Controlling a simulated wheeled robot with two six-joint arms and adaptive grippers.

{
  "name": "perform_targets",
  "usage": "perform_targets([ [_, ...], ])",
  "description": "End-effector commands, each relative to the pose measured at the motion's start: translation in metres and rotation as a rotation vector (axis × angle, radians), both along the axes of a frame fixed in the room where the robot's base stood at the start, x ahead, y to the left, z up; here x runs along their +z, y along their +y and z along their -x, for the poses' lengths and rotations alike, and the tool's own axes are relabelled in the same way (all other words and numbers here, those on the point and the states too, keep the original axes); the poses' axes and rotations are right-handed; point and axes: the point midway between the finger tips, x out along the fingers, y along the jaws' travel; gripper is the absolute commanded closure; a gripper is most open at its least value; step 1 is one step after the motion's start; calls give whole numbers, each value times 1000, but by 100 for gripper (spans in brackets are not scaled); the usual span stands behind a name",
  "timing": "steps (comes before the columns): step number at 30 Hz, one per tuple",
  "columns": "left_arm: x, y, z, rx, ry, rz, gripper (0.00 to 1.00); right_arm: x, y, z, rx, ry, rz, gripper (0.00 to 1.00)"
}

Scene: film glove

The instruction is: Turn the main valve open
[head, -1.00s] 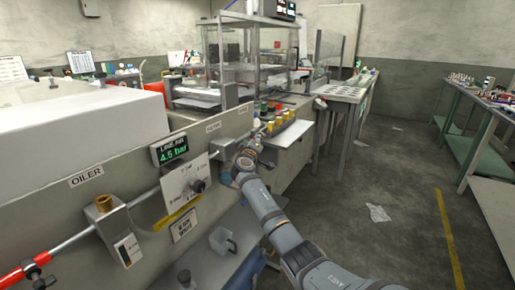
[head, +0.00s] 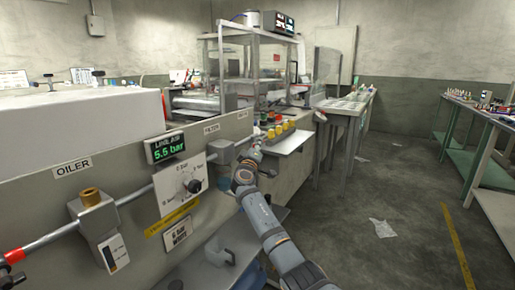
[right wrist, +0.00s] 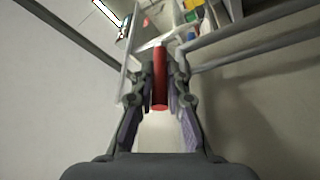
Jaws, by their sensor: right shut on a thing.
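My right gripper (head: 249,160) reaches the pipe at the far end of the machine's front panel. In the right wrist view its two fingers (right wrist: 160,80) are shut on a red bar-like handle (right wrist: 160,88), which I take to be the main valve's handle. The handle points along the fingers, with its red end toward the palm. The valve's body is mostly hidden by the gripper in the head view. My left gripper is not in view.
A line air display (head: 165,147) reads 5.5 bar above a regulator dial (head: 191,185). An oiler unit (head: 96,220) sits at the near left on the pipe. A shelf with yellow-topped items (head: 281,132) lies just beyond my gripper. Open floor (head: 400,190) lies to the right.

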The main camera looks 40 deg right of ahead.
Motion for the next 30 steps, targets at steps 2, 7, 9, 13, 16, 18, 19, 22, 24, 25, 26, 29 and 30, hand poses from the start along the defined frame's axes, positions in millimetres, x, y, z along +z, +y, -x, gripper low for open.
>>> perform_targets([
  [2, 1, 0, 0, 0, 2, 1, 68, 0, 0, 0, 2, 0, 3, 100],
  [7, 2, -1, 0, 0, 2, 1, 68, 1, 0, 0, 2, 0, 3, 100],
  [9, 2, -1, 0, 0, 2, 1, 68, 1, 0, 0, 2, 0, 3, 100],
  [13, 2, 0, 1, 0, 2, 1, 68, 1, 0, 0, 2, 0, 3, 79],
  [16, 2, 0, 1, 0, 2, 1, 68, 1, 0, 0, 2, 0, 3, 65],
  [18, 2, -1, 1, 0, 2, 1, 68, 1, 0, 0, 1, 0, 2, 63],
  [19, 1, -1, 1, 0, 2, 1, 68, 1, 0, 0, 1, 0, 2, 63],
  [22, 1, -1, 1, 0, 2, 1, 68, 0, 0, 0, 1, 0, 2, 63],
  [24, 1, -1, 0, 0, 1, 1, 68, 0, 0, 0, 1, 0, 2, 63],
  [25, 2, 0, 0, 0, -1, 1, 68, 0, 0, 0, 1, 0, 2, 63],
  [26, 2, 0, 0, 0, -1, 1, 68, 0, 1, 1, 1, 0, 2, 63],
  [29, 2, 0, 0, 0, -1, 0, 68, -3, 8, 6, 2, -1, 2, 63],
  [30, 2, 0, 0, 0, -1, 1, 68, -5, 14, 10, 3, 0, 3, 63],
])
